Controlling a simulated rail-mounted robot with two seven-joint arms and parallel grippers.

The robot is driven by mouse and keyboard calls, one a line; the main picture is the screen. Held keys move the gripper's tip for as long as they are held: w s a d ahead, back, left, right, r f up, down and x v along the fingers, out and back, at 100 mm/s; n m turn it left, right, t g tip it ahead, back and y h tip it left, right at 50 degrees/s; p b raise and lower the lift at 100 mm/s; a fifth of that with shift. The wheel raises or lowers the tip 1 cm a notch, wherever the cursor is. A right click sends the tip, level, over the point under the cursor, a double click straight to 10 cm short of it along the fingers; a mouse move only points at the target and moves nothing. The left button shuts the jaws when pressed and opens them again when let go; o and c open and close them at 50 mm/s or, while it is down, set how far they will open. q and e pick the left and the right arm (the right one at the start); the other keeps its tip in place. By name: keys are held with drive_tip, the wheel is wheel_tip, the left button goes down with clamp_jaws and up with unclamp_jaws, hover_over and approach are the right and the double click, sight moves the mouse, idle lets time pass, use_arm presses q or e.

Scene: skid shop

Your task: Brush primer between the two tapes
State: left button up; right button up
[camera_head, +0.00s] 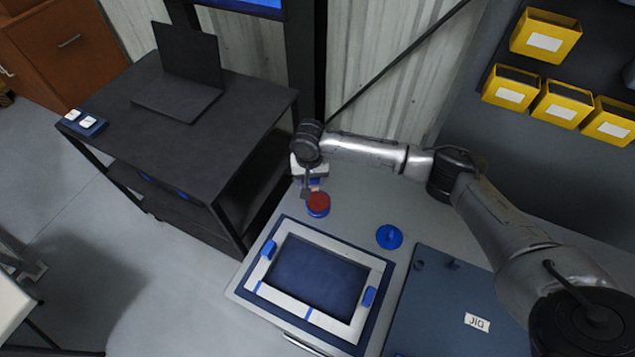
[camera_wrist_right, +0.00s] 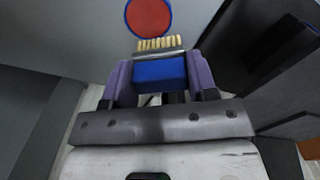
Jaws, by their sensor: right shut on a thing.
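My right gripper (camera_head: 311,185) is shut on a brush, near the back left corner of the bench. In the right wrist view the gripper's purple fingers (camera_wrist_right: 160,80) hold the brush's blue handle (camera_wrist_right: 160,71), with pale bristles (camera_wrist_right: 160,44) pointing away. The open primer tin (camera_head: 318,205), blue with red inside, stands just in front; it shows beyond the bristles in the wrist view (camera_wrist_right: 148,17). Two thin blue tapes (camera_head: 259,287) (camera_head: 308,314) cross the near side of a pale frame (camera_head: 340,252). The strip between them (camera_head: 284,301) looks pale. My left gripper is out of view.
A JIG board (camera_head: 445,290) is to the right. A dark cart (camera_head: 190,125) stands left.

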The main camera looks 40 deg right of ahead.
drive_tip(key=shift+m, duration=0.4)
drive_tip(key=d+f, duration=0.1)
drive_tip(key=f, duration=0.1)
drive_tip(key=f+b, duration=0.1)
drive_tip(key=d+f+b, duration=0.1)
drive_tip(key=f, duration=0.1)
drive_tip(key=shift+s+d+f, duration=0.2)
drive_tip(key=shift+d+f, duration=0.1)
drive_tip(key=shift+f, duration=0.05)
wheel_tip(320, 180, down, 3)
drive_tip(key=b, duration=0.4)
drive_tip(key=shift+r, duration=0.1)
drive_tip(key=shift+f+b, duration=0.65)
drive_tip(key=shift+b, duration=0.1)
drive_tip(key=shift+f, duration=0.5)
idle(0.3)
idle(0.8)
drive_tip(key=shift+p, duration=0.4)
